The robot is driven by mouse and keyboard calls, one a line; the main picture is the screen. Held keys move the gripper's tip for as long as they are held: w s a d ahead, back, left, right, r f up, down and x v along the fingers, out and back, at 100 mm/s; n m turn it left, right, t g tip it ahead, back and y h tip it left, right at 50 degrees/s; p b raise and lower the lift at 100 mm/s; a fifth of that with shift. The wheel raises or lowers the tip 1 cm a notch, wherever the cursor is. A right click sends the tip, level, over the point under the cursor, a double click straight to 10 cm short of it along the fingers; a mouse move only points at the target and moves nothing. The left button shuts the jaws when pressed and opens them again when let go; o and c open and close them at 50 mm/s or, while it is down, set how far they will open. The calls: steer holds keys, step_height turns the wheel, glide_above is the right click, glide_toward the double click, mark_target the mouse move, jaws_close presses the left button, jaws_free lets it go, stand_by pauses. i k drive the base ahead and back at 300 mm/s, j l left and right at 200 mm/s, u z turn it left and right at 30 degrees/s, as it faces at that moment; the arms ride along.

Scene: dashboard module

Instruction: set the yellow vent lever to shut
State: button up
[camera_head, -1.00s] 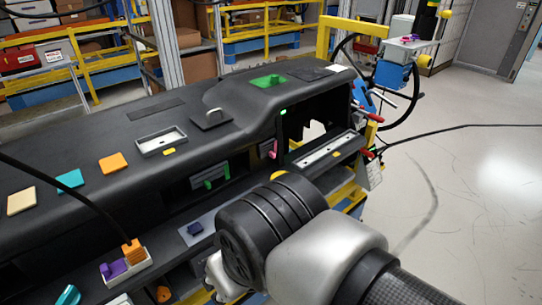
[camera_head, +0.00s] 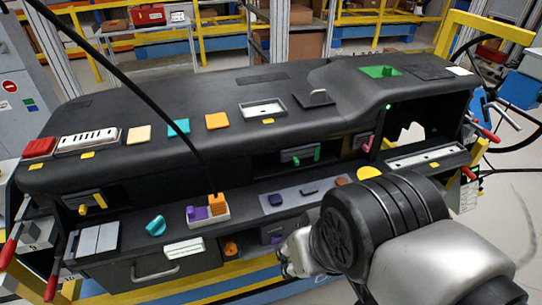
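The yellow vent lever (camera_head: 99,200) is on a dark vent (camera_head: 84,204) in the front face of the dashboard's left end. The yellow piece looks angled, but it is too small to tell its exact setting. My arm reaches in from the lower right, far to the right of this vent.
A green-levered vent (camera_head: 299,155) and a pink lever (camera_head: 368,142) are further right. Below the yellow lever are a grey panel (camera_head: 95,241), a teal knob (camera_head: 155,226) and a drawer handle (camera_head: 155,272). A black cable (camera_head: 130,80) crosses in front.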

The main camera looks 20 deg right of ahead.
mark_target(83, 208)
steer(key=u, duration=1.35)
steer(key=z, duration=1.6)
steer(key=u, duration=1.6)
steer(key=i+l, duration=0.25)
steer(key=i+l+z, duration=0.1)
steer(key=i+l, duration=0.15)
steer(key=i, duration=0.2)
